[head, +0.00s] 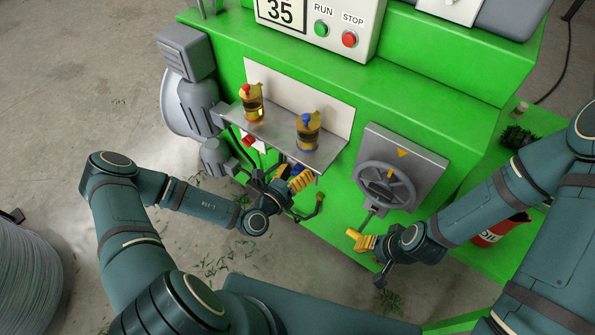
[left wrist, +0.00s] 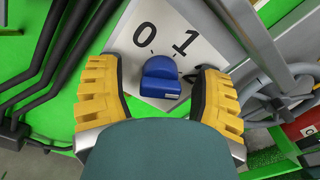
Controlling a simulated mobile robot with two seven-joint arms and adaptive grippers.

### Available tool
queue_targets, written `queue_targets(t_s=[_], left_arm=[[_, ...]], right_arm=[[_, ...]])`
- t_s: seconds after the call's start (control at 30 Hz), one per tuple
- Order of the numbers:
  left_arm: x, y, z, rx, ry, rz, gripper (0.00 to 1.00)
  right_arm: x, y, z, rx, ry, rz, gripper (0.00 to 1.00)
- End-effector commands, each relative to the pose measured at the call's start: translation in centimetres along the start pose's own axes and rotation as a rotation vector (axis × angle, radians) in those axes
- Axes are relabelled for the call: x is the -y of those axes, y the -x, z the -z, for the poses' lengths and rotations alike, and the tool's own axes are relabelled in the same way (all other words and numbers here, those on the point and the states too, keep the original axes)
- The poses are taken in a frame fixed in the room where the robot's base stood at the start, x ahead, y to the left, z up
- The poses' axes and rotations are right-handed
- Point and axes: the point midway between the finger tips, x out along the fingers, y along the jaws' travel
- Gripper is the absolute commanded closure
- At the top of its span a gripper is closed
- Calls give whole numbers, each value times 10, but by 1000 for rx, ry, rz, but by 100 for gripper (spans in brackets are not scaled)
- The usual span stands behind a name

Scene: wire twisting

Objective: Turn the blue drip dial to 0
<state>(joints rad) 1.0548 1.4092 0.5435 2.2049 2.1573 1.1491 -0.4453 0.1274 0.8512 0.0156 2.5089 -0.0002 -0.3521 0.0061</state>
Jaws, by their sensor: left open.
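The blue drip dial (left wrist: 160,78) sits on a white plate (left wrist: 130,40) marked 0, 1 and 2 in the left wrist view. The 0 is at the dial's upper left, the 1 at its upper right, and the 2 is partly hidden at its right. I cannot tell for sure which number the dial points to. My left gripper (left wrist: 160,105) is open, with its yellow pads on either side of the dial and visible gaps between. In the head view my left gripper (head: 288,182) is below the shelf and mostly covers the dial.
A metal shelf (head: 270,135) above my left gripper bears a red-capped oiler (head: 252,102) and a blue-capped oiler (head: 307,132). A red dial (head: 249,140) is to the left. My right gripper (head: 367,246) is below a handwheel (head: 385,186). Dark pipes (left wrist: 50,60) run beside the plate.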

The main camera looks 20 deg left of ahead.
Motion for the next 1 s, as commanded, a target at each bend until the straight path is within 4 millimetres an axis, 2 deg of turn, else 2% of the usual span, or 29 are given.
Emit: queue_targets(t_s=[0.27, 0.4, 0.43, 0.47, 0.77, 1.0], left_arm=[[0, -1, 0, 0, 0, 1, 35], [0, -1, 0, 0, 0, 1, 84], [0, -1, 0, 0, 0, 1, 95], [0, -1, 0, 0, 0, 1, 100], [1, 0, -1, 0, 22, 1, 100], [2, 0, -2, -1, 133, 0, 100]], right_arm=[[0, 0, 0, 0, 0, 0, 53], [0, 0, 0, 0, 0, 0, 53], [0, 0, 0, 0, 0, 0, 53], [0, 0, 0, 0, 0, 0, 53], [1, 4, 1, -2, -1, 0, 53], [7, 18, 7, -14, -4, -2, 53]])
